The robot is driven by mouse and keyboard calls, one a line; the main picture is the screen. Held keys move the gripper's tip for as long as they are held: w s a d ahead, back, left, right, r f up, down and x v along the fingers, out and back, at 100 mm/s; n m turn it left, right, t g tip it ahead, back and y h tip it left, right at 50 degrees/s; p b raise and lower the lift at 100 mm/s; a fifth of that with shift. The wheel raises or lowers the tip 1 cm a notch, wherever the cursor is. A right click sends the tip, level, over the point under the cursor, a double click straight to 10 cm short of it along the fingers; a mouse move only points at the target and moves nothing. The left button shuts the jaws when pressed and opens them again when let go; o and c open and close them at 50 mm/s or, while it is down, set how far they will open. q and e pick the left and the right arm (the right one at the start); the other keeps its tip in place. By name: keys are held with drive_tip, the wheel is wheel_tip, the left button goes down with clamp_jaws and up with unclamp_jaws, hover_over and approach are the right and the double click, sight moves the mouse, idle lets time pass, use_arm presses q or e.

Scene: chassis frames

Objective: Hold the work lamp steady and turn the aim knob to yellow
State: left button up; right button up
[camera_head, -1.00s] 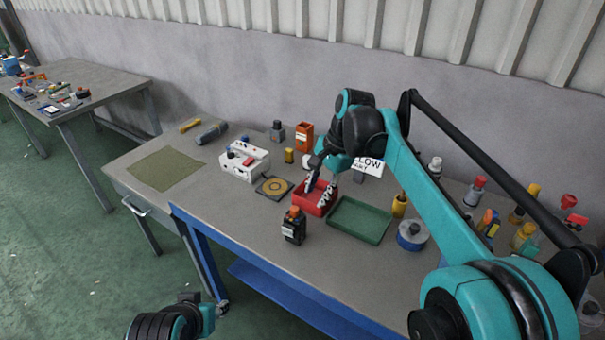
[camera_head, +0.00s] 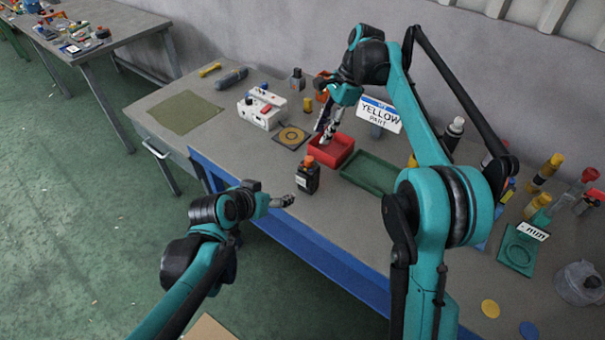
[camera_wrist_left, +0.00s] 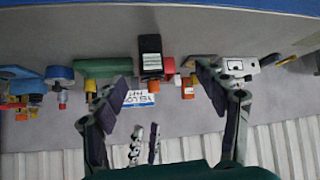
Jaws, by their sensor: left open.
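A small black upright unit with a pale label, which looks like the work lamp (camera_head: 307,181), stands near the bench's front edge. An orange-red knob (camera_head: 310,161) sits on its top. In the left wrist view the unit (camera_wrist_left: 150,55) appears upside down, ahead of the fingertips. My left gripper (camera_head: 287,200) is in front of the unit, apart from it; its open, empty jaws show in the left wrist view (camera_wrist_left: 163,84). My right gripper (camera_head: 328,125) points down at the red tray, its fingers apart with nothing visible between them.
The red tray (camera_head: 345,149) and green tray (camera_head: 368,180) lie behind and right of the unit. A white box with buttons (camera_head: 262,112) and a dark plate with a yellow ring (camera_head: 291,137) are to the left.

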sight(304, 174)
use_arm(q)
drive_tip(key=w+d+f+m+h, duration=0.1)
drive_tip(key=w+d, duration=0.1)
drive_tip(key=w, duration=0.1)
drive_tip(key=w+d+f+m+t+h, duration=0.1)
drive_tip(key=w+d+f, duration=0.1)
drive_tip(key=w, duration=0.2)
drive_tip(key=w+d+f+t+h, duration=0.1)
drive_tip(key=w+d+f, duration=0.1)
drive_tip(key=w, duration=0.2)
drive_tip(key=shift+d+m, duration=0.4)
drive_tip(key=shift+w+d+f, duration=0.25)
drive_tip(key=shift+w+f, duration=0.1)
drive_tip(key=shift+f, duration=0.05)
drive_tip(key=shift+h, duration=0.3)
drive_tip(key=x, duration=0.7)
drive_tip(key=shift+w+d, duration=0.1)
drive_tip(key=shift+w, duration=0.2)
drive_tip(key=c, duration=1.6)
